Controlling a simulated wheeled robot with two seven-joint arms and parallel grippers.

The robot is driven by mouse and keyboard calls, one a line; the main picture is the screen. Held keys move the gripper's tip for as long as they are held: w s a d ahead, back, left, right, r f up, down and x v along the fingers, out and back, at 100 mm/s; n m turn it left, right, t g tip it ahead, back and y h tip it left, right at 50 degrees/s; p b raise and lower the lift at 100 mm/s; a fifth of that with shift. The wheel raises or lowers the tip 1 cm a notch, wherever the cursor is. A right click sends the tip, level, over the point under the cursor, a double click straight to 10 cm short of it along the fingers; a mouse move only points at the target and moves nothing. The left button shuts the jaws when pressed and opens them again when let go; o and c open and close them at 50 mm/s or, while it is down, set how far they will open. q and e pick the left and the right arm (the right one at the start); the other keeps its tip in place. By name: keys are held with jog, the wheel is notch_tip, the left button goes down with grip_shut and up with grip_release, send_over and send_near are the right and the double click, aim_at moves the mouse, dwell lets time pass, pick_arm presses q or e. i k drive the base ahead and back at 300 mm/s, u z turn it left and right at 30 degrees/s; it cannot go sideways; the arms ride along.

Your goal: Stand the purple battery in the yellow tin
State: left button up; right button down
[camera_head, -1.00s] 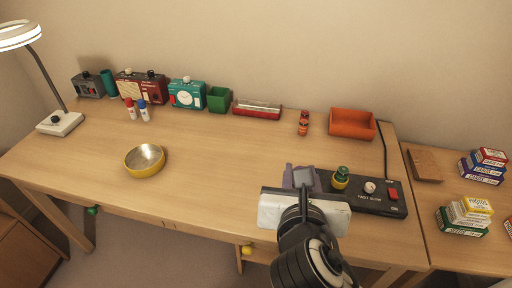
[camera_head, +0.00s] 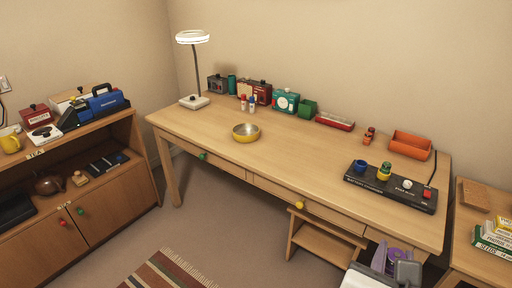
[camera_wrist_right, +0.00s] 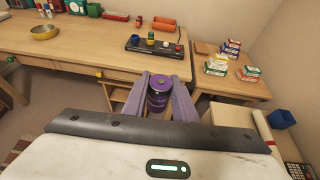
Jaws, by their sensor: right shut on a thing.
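The purple battery (camera_wrist_right: 157,98) is upright between the two fingers of my right gripper (camera_wrist_right: 160,90) in the right wrist view. The gripper is shut on it, in front of the desk. In the head view my right gripper (camera_head: 390,262) is at the bottom right, below the desk's front edge, with purple showing at its fingers. The tin looks empty and is well away from the gripper. My left gripper is out of view.
A black charger strip (camera_head: 390,190) with blue and green pieces stands at the desk's right. An orange tray (camera_head: 410,146) and a red tray (camera_head: 335,122) are behind. A lamp (camera_head: 194,101) stands at the far left. The desk around the tin is clear.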

aim_at(246, 133)
jog(key=u, duration=0.65)
jog(key=i, duration=0.55)
jog(key=u, duration=1.1)
jog(key=i, duration=1.55)
jog(key=z, duration=1.05)
jog(key=i, duration=0.7)
jog(key=z, duration=0.7)
